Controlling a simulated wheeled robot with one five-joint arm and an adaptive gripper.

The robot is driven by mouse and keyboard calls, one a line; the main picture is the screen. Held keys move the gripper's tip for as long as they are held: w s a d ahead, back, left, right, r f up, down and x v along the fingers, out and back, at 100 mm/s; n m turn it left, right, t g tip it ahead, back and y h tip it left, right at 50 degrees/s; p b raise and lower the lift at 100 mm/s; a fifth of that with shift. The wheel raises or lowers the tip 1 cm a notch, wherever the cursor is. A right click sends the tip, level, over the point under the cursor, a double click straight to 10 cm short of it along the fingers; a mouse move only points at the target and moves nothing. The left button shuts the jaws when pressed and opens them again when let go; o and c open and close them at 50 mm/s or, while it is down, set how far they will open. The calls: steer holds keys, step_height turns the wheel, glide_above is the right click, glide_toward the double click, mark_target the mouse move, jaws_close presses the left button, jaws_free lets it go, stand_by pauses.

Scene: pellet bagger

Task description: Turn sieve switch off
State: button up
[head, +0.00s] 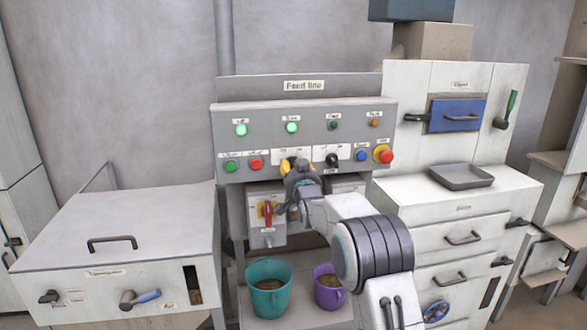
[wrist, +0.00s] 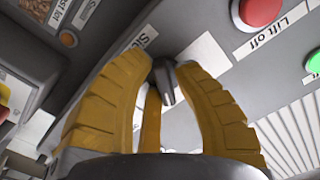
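The sieve switch is a small dark knob on the grey feed line panel (head: 225,138). In the wrist view its dark handle (wrist: 167,82) shows between the yellow fingers, beside a partly hidden label starting "Sie" (wrist: 146,38). My gripper (head: 291,163) is at the panel's lower row in the head view and hides the switch there. In the wrist view the fingertips of my gripper (wrist: 165,68) lie close on both sides of the handle and look closed on it. The exact contact is hard to see.
A red-handled switch (head: 267,212) is below. Two green lamps (head: 241,130) are lit. Teal (head: 268,288) and purple (head: 329,286) buckets stand underneath.

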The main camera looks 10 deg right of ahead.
steer(key=shift+f+n+b, duration=0.3)
steer(key=shift+n+b, duration=0.1)
steer(key=shift+b, duration=1.55)
jaws_close()
steer(key=shift+b, duration=0.8)
steer(key=n+b, duration=0.1)
steer(key=b, duration=0.1)
steer(key=n+b, duration=0.2)
steer(key=b, duration=0.1)
steer(key=shift+d+r, duration=0.1)
steer(key=shift+r, duration=0.1)
steer(key=n+b, duration=0.2)
steer(key=n, duration=0.1)
steer(key=shift+d+r, duration=0.1)
steer(key=shift+r, duration=0.1)
steer(key=shift+r+n, duration=0.15)
steer(key=shift+n, duration=1.05)
steer(key=shift+r+n, duration=0.1)
steer(key=shift+n, duration=1.1)
steer(key=o, duration=0.9)
jaws_free()
steer(key=shift+w+f, duration=0.1)
steer(key=shift+f, duration=0.05)
steer(key=shift+c, duration=0.2)
